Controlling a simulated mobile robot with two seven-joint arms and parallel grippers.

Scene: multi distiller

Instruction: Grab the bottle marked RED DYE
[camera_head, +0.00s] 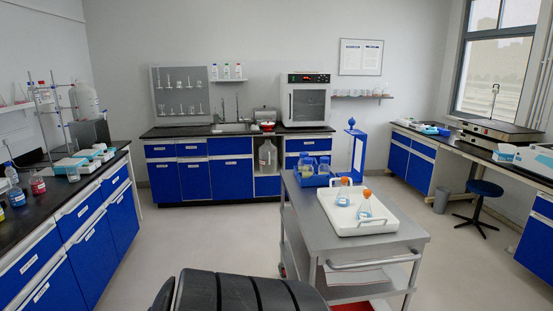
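A small bottle with red liquid (38,186) stands upright on the dark left bench top (62,192). Its label is too small to read, so I cannot confirm that it says RED DYE. Neither of my grippers shows in the head view.
White boxes (70,167) and a stand with glassware (60,120) are on the left bench. A grey cart (385,246) with a white tray (382,228) of flasks stands at centre right.

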